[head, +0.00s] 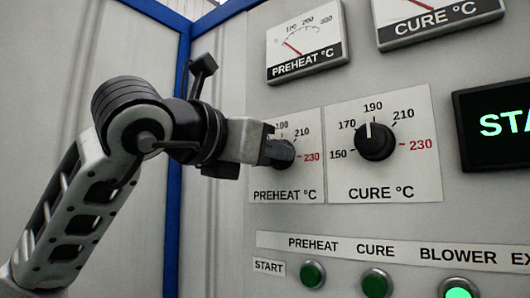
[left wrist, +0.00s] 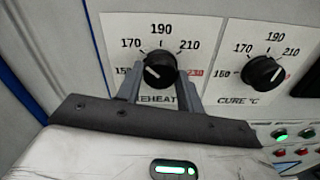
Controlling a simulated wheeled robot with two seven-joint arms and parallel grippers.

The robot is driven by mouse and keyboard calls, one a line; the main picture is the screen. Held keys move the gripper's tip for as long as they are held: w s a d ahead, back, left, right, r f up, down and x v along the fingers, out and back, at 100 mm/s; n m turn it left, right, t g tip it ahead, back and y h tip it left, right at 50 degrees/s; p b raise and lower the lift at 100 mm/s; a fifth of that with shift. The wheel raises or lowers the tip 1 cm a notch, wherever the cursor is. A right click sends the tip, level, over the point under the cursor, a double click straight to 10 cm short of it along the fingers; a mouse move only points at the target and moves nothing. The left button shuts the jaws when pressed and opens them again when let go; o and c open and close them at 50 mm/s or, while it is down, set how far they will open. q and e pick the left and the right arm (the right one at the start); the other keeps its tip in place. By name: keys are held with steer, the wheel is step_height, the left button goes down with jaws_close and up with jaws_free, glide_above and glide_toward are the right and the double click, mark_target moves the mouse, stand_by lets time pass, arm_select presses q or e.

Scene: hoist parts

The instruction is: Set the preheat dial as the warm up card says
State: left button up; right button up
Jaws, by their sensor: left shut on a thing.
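The preheat dial (head: 280,153) is a black knob on a white plate (head: 289,187) marked up to a red 230. My left gripper (head: 272,150) is shut on it from the left and hides part of the scale. In the left wrist view the dial (left wrist: 160,68) sits between the two fingers of my left gripper (left wrist: 161,84). A pale mark shows on the knob's lower left, roughly toward 150, but I cannot read the setting exactly. No warm up card shows in either view. My right gripper is not in view.
The cure dial (head: 376,142) is close by on the right, pointing near 190. Above are a preheat gauge (head: 306,39) and a cure gauge (head: 436,18). A dark screen (head: 493,125) is at the right. Green buttons (head: 313,274) line the panel below. A blue post (head: 177,190) stands left.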

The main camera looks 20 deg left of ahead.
arm_select(q)
steer(key=shift+r, duration=0.1)
steer(key=o, duration=1)
steer(key=b+v, duration=0.3)
steer(key=v, duration=1.3)
